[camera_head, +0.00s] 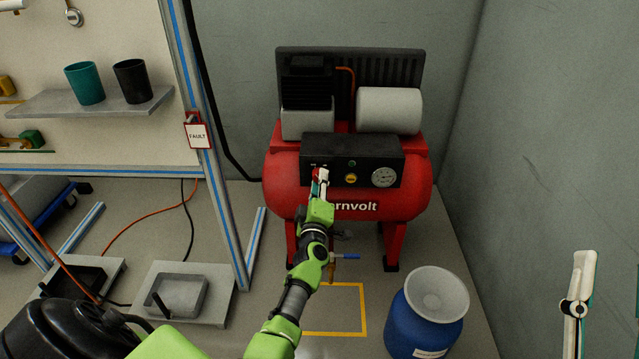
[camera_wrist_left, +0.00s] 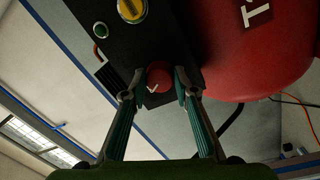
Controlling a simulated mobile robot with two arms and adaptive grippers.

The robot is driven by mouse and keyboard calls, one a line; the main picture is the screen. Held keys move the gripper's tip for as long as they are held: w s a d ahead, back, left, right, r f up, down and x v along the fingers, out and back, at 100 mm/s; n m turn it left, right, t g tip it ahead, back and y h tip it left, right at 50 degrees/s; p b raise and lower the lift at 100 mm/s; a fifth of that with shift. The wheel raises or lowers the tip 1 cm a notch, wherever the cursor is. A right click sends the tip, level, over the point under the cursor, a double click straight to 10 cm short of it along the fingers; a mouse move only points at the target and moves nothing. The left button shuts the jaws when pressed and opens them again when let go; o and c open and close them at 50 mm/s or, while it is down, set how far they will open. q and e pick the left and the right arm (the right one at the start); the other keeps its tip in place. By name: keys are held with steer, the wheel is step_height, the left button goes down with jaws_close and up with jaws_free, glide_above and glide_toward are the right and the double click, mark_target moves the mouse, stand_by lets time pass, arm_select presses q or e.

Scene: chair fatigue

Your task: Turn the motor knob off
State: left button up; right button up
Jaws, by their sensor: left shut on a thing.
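The red motor knob (camera_head: 316,174) is at the left end of the black control panel (camera_head: 352,147) on the red compressor. My left gripper (camera_head: 321,180) reaches it from the front. In the left wrist view the round knob (camera_wrist_left: 159,77), with a white mark on its face, sits between the two fingertips (camera_wrist_left: 160,82). The fingers are shut on it, one on each side. The head view shows the knob only partly, behind the fingers. A pale part that looks like my right gripper (camera_head: 578,290) shows at the right edge, away from the compressor; its opening is unclear.
A yellow knob (camera_head: 351,179), a green button (camera_head: 352,163) and a gauge (camera_head: 383,177) share the panel. A blue drum (camera_head: 426,312) stands on the floor at right. A workbench frame with a FAULT tag (camera_head: 199,135) stands at left. Walls close in behind and at right.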

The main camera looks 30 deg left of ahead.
arm_select(q)
steer(key=o, duration=1.1)
steer(key=v, duration=0.7)
steer(key=shift+s+d, duration=0.1)
steer(key=shift+s, duration=0.15)
